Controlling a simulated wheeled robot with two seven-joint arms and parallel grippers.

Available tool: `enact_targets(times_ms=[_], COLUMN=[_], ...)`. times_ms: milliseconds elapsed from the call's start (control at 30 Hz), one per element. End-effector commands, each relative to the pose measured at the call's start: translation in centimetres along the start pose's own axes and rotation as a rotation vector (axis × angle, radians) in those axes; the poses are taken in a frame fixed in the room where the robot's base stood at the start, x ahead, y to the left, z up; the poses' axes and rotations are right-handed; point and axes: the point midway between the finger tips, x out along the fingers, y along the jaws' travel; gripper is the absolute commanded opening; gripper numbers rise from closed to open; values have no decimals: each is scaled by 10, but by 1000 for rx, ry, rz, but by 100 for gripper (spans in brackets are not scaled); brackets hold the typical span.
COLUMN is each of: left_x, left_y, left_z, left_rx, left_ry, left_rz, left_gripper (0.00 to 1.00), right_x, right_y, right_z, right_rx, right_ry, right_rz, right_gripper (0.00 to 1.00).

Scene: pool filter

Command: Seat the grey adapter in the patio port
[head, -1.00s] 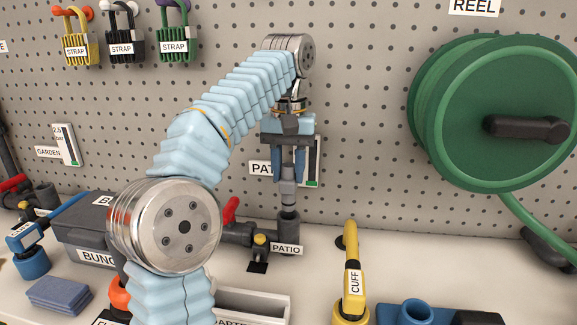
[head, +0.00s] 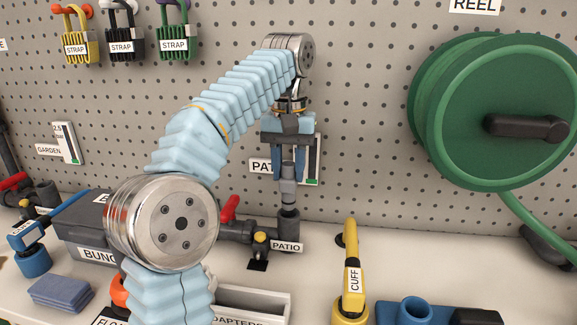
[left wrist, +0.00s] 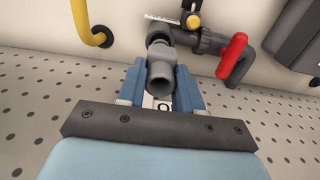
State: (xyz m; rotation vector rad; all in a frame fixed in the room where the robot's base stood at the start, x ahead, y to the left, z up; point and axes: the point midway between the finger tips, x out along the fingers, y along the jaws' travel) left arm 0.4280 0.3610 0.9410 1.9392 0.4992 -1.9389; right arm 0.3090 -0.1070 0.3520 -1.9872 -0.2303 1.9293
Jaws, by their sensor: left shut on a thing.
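The grey adapter (head: 288,187) is upright between the fingers of my left gripper (head: 288,168), which is shut on it. In the left wrist view the adapter (left wrist: 161,80) shows its open end between the blue fingers (left wrist: 161,90). The dark grey patio port (head: 288,222) stands upright behind the PATIO label (head: 286,246). The adapter's lower end is at the port's mouth; I cannot tell how deep it sits. My right gripper is not in view.
A red valve handle (head: 230,208) stands left of the port on its pipe. A yellow cuff pipe (head: 352,265) stands to the right, and a green hose reel (head: 490,113) hangs on the pegboard. A grey adapters tray (head: 255,300) lies in front.

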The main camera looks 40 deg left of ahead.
Motion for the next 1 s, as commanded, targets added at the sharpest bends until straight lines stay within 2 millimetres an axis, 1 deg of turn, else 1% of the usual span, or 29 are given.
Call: enact_targets(times_ms=[1000], left_x=[24], left_y=[0], left_z=[0], left_rx=[0], left_ry=[-1], left_rz=[0], left_gripper=[0], right_x=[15], right_y=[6], right_z=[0], right_rx=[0], right_ry=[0], right_rz=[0], right_gripper=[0])
